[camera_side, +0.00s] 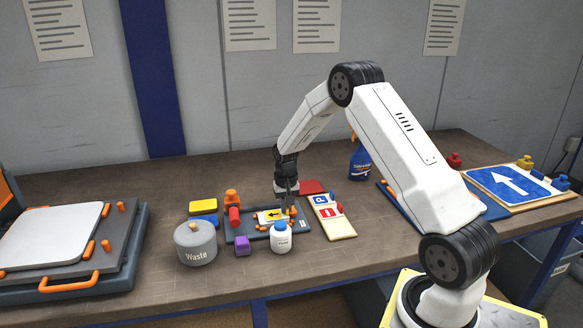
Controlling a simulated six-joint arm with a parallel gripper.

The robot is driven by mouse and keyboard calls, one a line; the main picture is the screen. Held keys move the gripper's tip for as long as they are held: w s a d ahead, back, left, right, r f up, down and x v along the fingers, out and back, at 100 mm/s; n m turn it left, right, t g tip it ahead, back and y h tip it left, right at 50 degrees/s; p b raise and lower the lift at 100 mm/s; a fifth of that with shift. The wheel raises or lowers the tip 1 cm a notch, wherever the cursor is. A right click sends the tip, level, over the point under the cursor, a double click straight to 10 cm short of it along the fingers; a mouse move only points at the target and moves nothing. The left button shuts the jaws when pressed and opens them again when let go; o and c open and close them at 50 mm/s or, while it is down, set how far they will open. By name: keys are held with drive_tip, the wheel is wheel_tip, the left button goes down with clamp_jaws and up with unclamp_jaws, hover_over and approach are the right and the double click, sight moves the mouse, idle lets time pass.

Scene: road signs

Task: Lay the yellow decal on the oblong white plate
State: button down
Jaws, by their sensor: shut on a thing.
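The yellow decal (272,214) with a black arrow is at the dark fixture board in the middle of the bench. My gripper (288,210) is at its right edge, shut on it, fingers pointing down. The oblong white plate (261,217) shows as a pale rim beside the decal on the fixture. The decal hides most of it. I cannot tell whether the decal touches the plate or is slightly above it. A white bottle with a blue cap (281,238) partly blocks the view of the fixture's front.
A red-and-orange roller (233,212) stands at the fixture's left. A grey waste pot (195,243) and purple block (242,246) stand nearby. A sign board (329,216) lies right, a blue spray bottle (360,163) behind. A large press (65,245) is far left.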

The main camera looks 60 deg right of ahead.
idle(0.3)
drive_tip(key=c, duration=0.6)
unclamp_jaws()
drive_tip(key=shift+c, duration=0.2)
drive_tip(key=shift+o, duration=0.2)
drive_tip(key=o, duration=0.6)
drive_tip(key=shift+r, duration=0.1)
drive_tip(key=shift+r, duration=3.35)
